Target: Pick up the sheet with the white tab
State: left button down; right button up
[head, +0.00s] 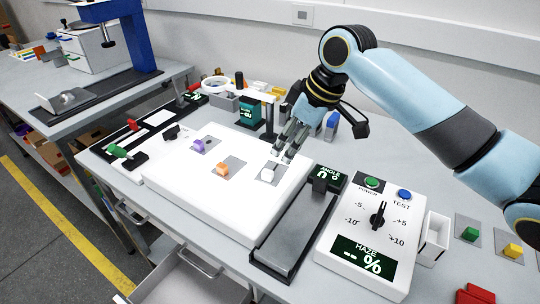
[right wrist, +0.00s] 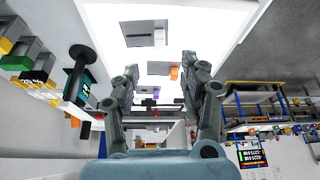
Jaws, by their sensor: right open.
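The sheet with the white tab (head: 268,174) is a small grey square lying on the bright light panel (head: 205,202), near its right end. Its white tab stands up from it. In the right wrist view this sheet (right wrist: 137,28) shows near the top, ahead of the fingers. My right gripper (head: 283,152) is open and empty, just behind and above the white tab, apart from it. In the right wrist view its two fingers (right wrist: 163,88) are spread wide with nothing between them. My left gripper is not in view.
Sheets with an orange tab (head: 223,169) and a purple tab (head: 199,146) lie left on the panel. An angle gauge (head: 319,185) and a haze control box (head: 372,225) stand to the right. A black stand (head: 269,120) rises behind the panel.

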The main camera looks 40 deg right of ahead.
aim_at(272, 173)
jog(key=x, duration=0.4)
jog(key=shift+s+a+f, duration=0.1)
jog(key=shift+a+f, duration=0.05)
jog(key=shift+a, duration=0.15)
jog(key=shift+w+f, duration=0.2)
jog(key=shift+f, duration=0.1)
jog(key=x, duration=0.4)
jog(key=shift+w+d+f+p, duration=0.1)
jog(key=shift+d+f+p, duration=0.15)
jog(key=shift+p, duration=0.15)
jog(key=shift+w+a+f, duration=0.1)
jog(key=shift+w+f, duration=0.05)
jog(key=shift+f, duration=0.25)
jog(key=shift+c, duration=1.3)
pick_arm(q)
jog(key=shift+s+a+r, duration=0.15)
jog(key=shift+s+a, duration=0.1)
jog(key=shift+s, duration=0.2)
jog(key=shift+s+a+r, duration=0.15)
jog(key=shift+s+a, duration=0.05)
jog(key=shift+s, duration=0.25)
pick_arm(e)
grip_shut()
